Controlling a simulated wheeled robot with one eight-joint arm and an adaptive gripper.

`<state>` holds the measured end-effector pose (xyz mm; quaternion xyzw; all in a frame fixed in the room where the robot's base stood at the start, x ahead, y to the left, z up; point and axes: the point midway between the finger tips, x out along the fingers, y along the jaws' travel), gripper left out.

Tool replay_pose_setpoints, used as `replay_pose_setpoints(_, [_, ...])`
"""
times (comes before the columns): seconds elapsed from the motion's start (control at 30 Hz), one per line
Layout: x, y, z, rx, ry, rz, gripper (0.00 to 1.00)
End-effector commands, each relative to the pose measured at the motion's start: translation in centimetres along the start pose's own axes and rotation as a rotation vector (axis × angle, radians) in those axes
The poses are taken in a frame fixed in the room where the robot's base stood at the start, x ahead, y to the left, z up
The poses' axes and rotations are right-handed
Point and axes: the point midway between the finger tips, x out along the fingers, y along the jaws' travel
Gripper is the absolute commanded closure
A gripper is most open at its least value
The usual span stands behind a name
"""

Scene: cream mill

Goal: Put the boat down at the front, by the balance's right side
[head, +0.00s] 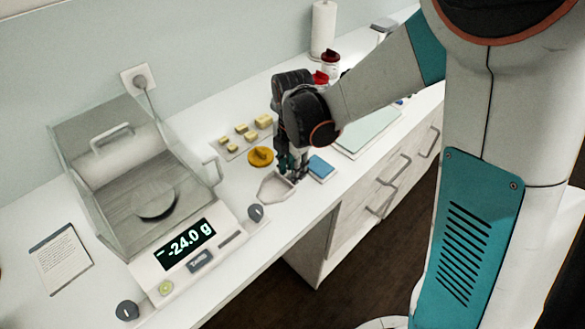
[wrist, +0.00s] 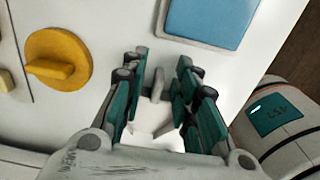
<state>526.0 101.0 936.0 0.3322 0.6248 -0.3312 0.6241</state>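The boat (head: 275,188) is a small pale, shallow dish. It appears to rest on the white counter, a little right of the balance's front right corner. The balance (head: 205,257) stands at left with a clear draft shield, and its display reads -24.0 g. My gripper (head: 290,172) points down at the boat's right end. In the wrist view, my gripper's teal fingers (wrist: 163,60) stand apart on either side of a small grey tab (wrist: 157,83), with gaps showing. The boat's body is mostly hidden there.
A yellow knobbed lid (head: 260,156) lies behind the boat, and a blue square pad (head: 320,168) lies to its right. Yellow blocks (head: 250,137) sit farther back. A dark round knob (head: 255,212) is between boat and balance. The counter's front edge is close.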

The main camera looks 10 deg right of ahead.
Motion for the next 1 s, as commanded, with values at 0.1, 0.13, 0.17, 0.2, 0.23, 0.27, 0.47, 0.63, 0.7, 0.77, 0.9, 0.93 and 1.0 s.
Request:
replay_pose_setpoints(0.1, [-0.1, 0.0, 0.0, 0.0, 0.0, 0.0, 0.72])
replay_pose_setpoints(0.13, [-0.2, 0.0, 0.0, 0.0, 0.0, 0.0, 0.72])
replay_pose_setpoints(0.17, [-0.4, 0.0, 0.0, 0.0, 0.0, 0.0, 0.72])
replay_pose_setpoints(0.2, [-0.8, 0.0, 0.0, 0.0, 0.0, 0.0, 0.72])
replay_pose_setpoints(0.23, [-1.1, 0.0, 0.0, 0.0, 0.0, 0.0, 0.72])
replay_pose_setpoints(0.27, [-1.6, 0.0, 0.0, 0.0, 0.0, 0.0, 0.72])
replay_pose_setpoints(0.47, [-5.7, 0.0, 0.0, 0.0, 0.0, 0.0, 0.72])
replay_pose_setpoints(0.63, [-9.1, 0.0, 0.0, 0.0, 0.0, 0.0, 0.72])
replay_pose_setpoints(0.7, [-10.2, 0.0, 0.0, 0.0, 0.0, 0.0, 0.72])
replay_pose_setpoints(0.77, [-10.9, 0.0, 0.0, 0.0, 0.0, 0.0, 0.72])
replay_pose_setpoints(0.9, [-12.0, 0.0, 0.0, 0.001, 0.0, 0.0, 0.72])
replay_pose_setpoints(0.93, [-12.2, -0.1, 0.0, 0.005, -0.001, 0.001, 0.72])
replay_pose_setpoints(1.0, [-12.7, -0.4, 0.0, 0.034, -0.004, 0.009, 0.72])
